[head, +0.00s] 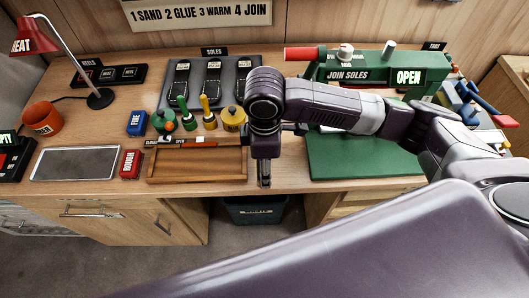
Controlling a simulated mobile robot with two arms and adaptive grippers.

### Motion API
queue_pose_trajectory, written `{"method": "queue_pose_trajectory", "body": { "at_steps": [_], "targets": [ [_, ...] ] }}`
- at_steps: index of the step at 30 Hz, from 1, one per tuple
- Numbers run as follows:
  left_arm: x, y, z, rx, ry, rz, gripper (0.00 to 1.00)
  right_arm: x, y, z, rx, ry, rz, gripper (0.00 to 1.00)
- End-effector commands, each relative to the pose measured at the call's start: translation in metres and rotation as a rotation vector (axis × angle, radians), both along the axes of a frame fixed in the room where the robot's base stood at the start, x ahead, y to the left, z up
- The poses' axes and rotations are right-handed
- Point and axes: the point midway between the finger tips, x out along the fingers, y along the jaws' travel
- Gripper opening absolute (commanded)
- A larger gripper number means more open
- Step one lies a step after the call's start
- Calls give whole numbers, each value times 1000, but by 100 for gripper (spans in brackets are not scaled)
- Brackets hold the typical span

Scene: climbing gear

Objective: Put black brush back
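I cannot make out a black brush for certain. A green-handled brush (183,106) and a yellow-handled brush (206,107) stand upright among small pots, including a green pot (163,121) and a yellow pot (233,119), at the back of the bench. My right gripper (265,181) points down near the bench's front edge, just right of the shallow wooden tray (196,166). Its fingers appear edge-on as one narrow dark shape, so whether it is open or holds something cannot be told. My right arm hides the bench behind it. My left gripper is out of view.
A black soles board (246,77) lies behind the pots. A green machine (372,60) and green mat (350,163) are at right. Red (131,164) and blue (137,123) blocks, a metal tray (76,164), an orange mug (42,118) and red lamp (33,36) are at left.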

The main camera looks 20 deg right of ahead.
Motion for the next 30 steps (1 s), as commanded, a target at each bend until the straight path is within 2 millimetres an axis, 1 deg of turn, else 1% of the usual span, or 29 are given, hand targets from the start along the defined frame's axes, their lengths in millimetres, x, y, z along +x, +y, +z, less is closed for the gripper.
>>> {"method": "queue_pose_trajectory", "body": {
  "at_steps": [1,3,6,9,11,15,19,30],
  "targets": [
    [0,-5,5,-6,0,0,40,13,-4,3,-2,0,-5,32],
    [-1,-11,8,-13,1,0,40,27,-8,3,-1,-1,-4,32],
    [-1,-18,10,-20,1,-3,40,40,-11,2,0,-1,-2,32],
    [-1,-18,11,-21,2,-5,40,47,-13,1,0,0,0,32],
    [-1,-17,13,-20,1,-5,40,47,-14,-2,-1,1,0,32],
    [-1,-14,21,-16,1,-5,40,46,-14,-20,-1,3,0,32],
    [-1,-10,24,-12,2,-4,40,47,-14,-33,-1,1,2,32],
    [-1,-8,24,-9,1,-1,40,47,-13,-38,0,0,1,32]
  ]
}}
